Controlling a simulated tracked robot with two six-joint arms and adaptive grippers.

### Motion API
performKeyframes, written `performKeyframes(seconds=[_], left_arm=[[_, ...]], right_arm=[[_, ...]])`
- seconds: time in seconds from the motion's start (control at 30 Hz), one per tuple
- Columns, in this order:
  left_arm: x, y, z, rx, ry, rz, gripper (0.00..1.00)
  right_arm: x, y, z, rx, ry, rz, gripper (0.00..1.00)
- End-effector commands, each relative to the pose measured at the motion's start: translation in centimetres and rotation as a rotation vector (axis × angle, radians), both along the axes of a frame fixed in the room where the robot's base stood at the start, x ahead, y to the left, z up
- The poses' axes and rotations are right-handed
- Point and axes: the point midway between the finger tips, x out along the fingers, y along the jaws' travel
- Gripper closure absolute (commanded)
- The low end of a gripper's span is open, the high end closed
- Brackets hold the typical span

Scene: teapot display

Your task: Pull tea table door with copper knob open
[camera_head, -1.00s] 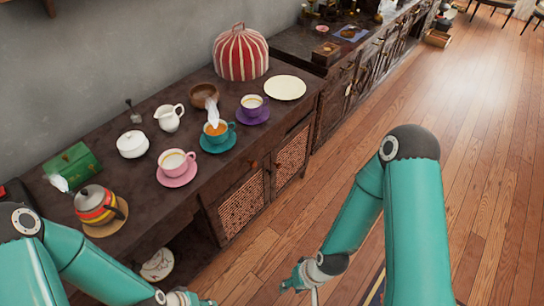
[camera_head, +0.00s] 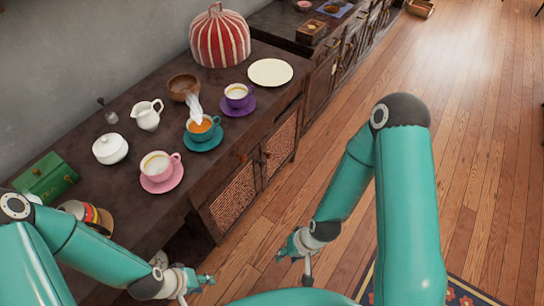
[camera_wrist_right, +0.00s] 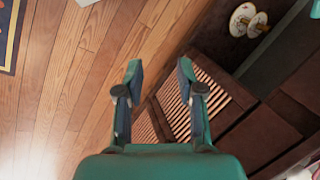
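The dark wooden tea table (camera_head: 98,193) stands along the wall in the head view. Its front has two doors with woven panels, a left door (camera_head: 233,203) and a right door (camera_head: 281,141). Both look shut; the copper knob is too small to make out surely. My right gripper (camera_head: 292,252) is over the floor, apart from the doors. In the right wrist view it is open and empty (camera_wrist_right: 160,72), with slatted panels (camera_wrist_right: 195,95) beyond its fingers. My left gripper (camera_head: 194,282) is low before the table's front; its finger opening is unclear.

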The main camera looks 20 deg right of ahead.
Motion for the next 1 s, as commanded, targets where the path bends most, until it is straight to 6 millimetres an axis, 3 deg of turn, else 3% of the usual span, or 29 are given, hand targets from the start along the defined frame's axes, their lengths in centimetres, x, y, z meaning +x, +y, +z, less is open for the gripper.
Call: performKeyframes(seconds=[0.17,0.27,0.4,0.47,0.6,0.7,0.83,1.0], left_arm=[[0.0,0.0,-5.0,0.000,0.000,0.000,0.64],[0.0,0.0,-8.8,0.000,0.001,0.000,0.64],[0.0,0.0,-14.5,0.000,0.001,0.000,0.64],[0.0,0.0,-16.7,0.000,0.001,0.000,0.64],[0.0,0.0,-21.1,0.000,0.001,0.000,0.64],[0.0,0.0,-23.2,0.000,0.000,0.000,0.64],[0.0,0.0,-24.6,0.000,0.000,0.000,0.64],[0.0,0.0,-25.0,0.000,0.000,0.000,0.64]], right_arm=[[3.0,-2.3,-5.9,-0.015,0.122,-0.307,0.62],[6.1,-4.2,-9.7,0.024,0.234,-0.603,0.62],[12.5,-6.4,-13.6,0.211,0.390,-1.065,0.62],[15.9,-7.6,-14.3,0.337,0.450,-1.251,0.62],[23.9,-11.2,-13.5,0.687,0.548,-1.564,0.62],[28.2,-14.1,-11.6,0.924,0.583,-1.678,0.62],[31.4,-17.0,-9.2,1.137,0.604,-1.736,0.62],[33.1,-17.9,-7.9,1.232,0.614,-1.748,0.62]])
